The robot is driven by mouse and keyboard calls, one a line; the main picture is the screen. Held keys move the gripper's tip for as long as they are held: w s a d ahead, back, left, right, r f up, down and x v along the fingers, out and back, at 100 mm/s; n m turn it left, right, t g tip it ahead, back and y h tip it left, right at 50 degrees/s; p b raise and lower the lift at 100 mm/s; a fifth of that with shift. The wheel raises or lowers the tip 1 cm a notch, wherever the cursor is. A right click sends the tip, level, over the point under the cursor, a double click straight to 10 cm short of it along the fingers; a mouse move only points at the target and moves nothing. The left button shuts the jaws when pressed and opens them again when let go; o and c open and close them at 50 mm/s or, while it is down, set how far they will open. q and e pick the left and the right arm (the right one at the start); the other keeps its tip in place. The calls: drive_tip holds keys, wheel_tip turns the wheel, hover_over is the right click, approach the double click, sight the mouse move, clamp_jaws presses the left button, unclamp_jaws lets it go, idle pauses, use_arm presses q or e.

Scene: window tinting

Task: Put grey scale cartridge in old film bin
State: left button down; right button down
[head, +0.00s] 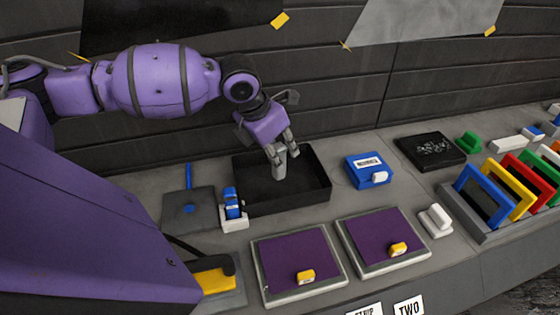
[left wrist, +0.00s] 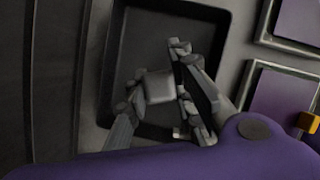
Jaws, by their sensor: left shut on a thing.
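The grey scale cartridge (head: 279,168) is a small grey block. My left gripper (head: 279,148) is shut on it, fingers pointing down, and holds it over the black open bin (head: 318,199), within its outline. In the left wrist view, the cartridge (left wrist: 158,87) sits between the fingers of the gripper (left wrist: 165,90), with the dark bin (left wrist: 122,45) behind it. I cannot tell whether the cartridge touches the bin floor. No label on the bin can be read. My right gripper is not in view.
Right of the bin lie a blue box (head: 366,170) and a black tray (head: 430,149). A blue-and-white holder (head: 233,211) stands close to its left. Two purple panels (head: 297,262) lie in front. A rack of coloured frames (head: 482,195) stands at the right. The wall is behind.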

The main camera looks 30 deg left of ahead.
use_arm(q)
drive_tip(key=shift+w+a+f, duration=0.2)
drive_tip(key=shift+w+f, duration=0.1)
drive_tip(key=shift+f, duration=0.1)
drive_tip(key=shift+w+a+f, duration=0.1)
drive_tip(key=shift+f, duration=0.8)
drive_tip(key=shift+w+a+f, duration=0.1)
drive_tip(key=shift+f, duration=0.8)
drive_tip(key=c, duration=1.5)
unclamp_jaws()
drive_tip(key=shift+f, duration=0.15)
drive_tip(key=p+v, duration=0.1)
drive_tip(key=v, duration=1.1)
drive_tip(key=shift+s+d, duration=0.1)
